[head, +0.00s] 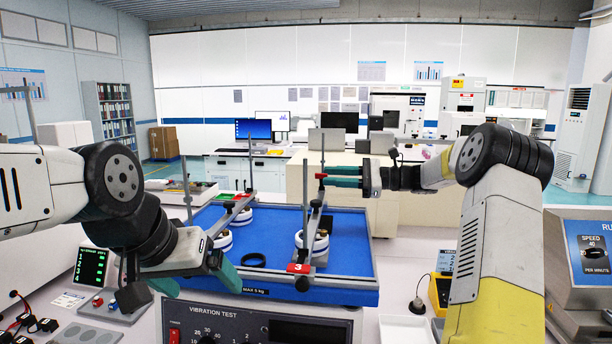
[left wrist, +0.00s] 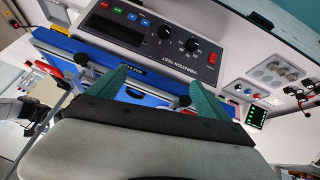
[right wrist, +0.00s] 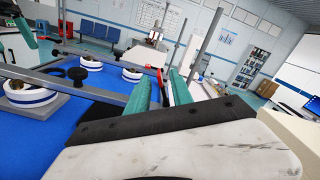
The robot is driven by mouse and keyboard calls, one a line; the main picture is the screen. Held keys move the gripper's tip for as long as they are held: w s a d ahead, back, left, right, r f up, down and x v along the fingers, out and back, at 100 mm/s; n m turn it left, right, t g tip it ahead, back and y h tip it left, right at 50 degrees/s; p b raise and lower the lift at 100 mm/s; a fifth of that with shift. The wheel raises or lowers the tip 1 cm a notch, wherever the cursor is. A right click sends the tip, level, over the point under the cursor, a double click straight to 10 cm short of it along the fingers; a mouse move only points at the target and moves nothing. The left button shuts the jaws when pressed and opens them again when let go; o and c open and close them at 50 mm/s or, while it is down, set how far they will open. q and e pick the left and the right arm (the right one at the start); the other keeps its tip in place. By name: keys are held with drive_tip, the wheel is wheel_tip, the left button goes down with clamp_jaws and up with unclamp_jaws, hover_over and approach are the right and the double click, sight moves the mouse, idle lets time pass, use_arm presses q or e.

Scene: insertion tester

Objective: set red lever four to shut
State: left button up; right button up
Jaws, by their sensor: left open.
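A blue test bed (head: 262,250) carries white ring fixtures under grey bars with red levers. The front right lever (head: 299,268) is marked 3, and another red lever (head: 238,196) is at the back left. A red lever (head: 320,175) at the back right, probably lever four, is at my right gripper (head: 333,176). Its number cannot be read. In the right wrist view the red lever (right wrist: 161,80) shows between the close-set green fingertips, which seem shut on it. My left gripper (head: 203,288) is open and empty over the front left edge of the bed.
The vibration test panel (head: 262,330) stands in front of the bed. Upright posts (head: 305,185) rise from the bed.

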drive_tip(key=w+a, duration=0.1)
drive_tip(key=a, duration=0.5)
drive_tip(key=shift+a, duration=0.2)
drive_tip(key=shift+w, duration=0.1)
clamp_jaws()
